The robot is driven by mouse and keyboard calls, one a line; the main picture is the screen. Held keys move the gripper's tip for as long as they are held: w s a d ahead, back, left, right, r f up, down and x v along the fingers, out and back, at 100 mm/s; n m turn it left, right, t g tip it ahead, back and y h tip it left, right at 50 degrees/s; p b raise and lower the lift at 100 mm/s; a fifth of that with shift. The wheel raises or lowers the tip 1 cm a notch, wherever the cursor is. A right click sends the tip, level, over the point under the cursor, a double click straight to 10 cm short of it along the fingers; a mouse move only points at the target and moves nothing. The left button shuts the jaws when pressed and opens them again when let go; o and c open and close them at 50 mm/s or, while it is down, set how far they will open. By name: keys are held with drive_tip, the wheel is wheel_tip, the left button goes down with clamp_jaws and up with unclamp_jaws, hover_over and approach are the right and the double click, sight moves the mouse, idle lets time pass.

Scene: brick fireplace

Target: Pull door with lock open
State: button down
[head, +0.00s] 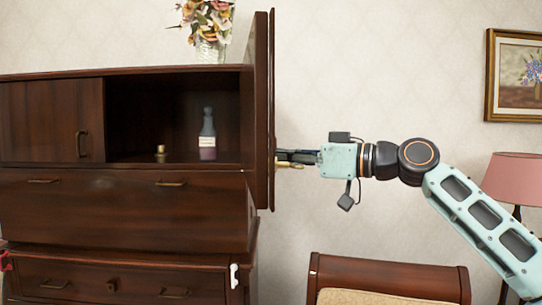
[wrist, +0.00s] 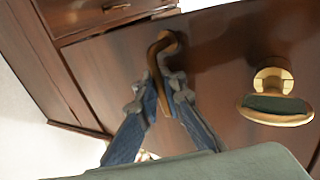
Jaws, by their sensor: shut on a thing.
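The dark wooden cabinet door (head: 262,110) stands swung out, almost edge-on in the head view, with the cabinet (head: 122,73) open behind it. My gripper (head: 284,157) is at the door's right-hand face. In the wrist view the door (wrist: 215,60) fills much of the picture, with a curved brass handle (wrist: 155,52) and, to its right, a round brass lock piece (wrist: 272,82). My gripper (wrist: 163,92) has its two blue-grey fingers closed around the handle's hanging end. In the head view the handle is hard to make out.
A flower vase (head: 209,50) stands on top of the cabinet. A chair (head: 388,280) is below my arm, and a pink lamp (head: 517,180) stands at the right.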

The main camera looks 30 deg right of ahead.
drive_tip(key=shift+s+f, duration=0.1)
drive_tip(key=shift+f, duration=0.05)
drive_tip(key=c, duration=2.5)
unclamp_jaws()
drive_tip(key=shift+o, duration=0.6)
drive_tip(key=shift+s, duration=0.1)
drive_tip(key=v, duration=1.2)
